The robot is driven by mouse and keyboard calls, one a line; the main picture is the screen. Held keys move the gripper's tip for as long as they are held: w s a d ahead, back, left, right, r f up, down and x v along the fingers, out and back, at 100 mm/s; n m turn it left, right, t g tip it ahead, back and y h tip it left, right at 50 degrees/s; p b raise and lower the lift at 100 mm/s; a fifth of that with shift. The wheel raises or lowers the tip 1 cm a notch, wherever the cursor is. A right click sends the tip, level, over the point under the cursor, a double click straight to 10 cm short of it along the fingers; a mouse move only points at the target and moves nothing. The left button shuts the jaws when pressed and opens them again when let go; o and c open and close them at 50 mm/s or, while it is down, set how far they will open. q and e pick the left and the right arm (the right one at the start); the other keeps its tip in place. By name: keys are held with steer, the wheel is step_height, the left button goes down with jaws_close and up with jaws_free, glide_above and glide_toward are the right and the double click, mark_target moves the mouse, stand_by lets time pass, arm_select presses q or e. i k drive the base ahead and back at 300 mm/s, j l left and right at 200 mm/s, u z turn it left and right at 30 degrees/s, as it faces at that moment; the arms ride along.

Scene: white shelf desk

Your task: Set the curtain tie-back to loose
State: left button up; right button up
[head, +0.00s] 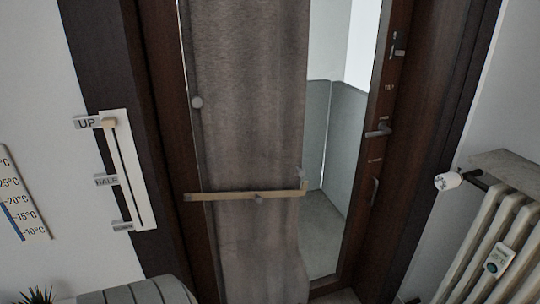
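The grey-brown curtain (248,130) hangs in the middle of the head view, in front of a dark-framed doorway. A beige tie-back band (230,195) runs almost level across its lower part. The band's right end turns up at the curtain's right edge, near a small pale piece (302,176). I cannot read any tie-back setting mark. Neither of my grippers is in view.
Left is a slider panel (128,185) marked UP and HALF, its beige handle (109,122) at UP. A thermometer (22,200) is farther left. A radiator (490,240) with a white valve (447,181) stands right. A grey ribbed object (135,292) is at bottom left.

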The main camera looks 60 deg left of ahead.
mark_target(258, 196)
steer(key=u, duration=1.75)
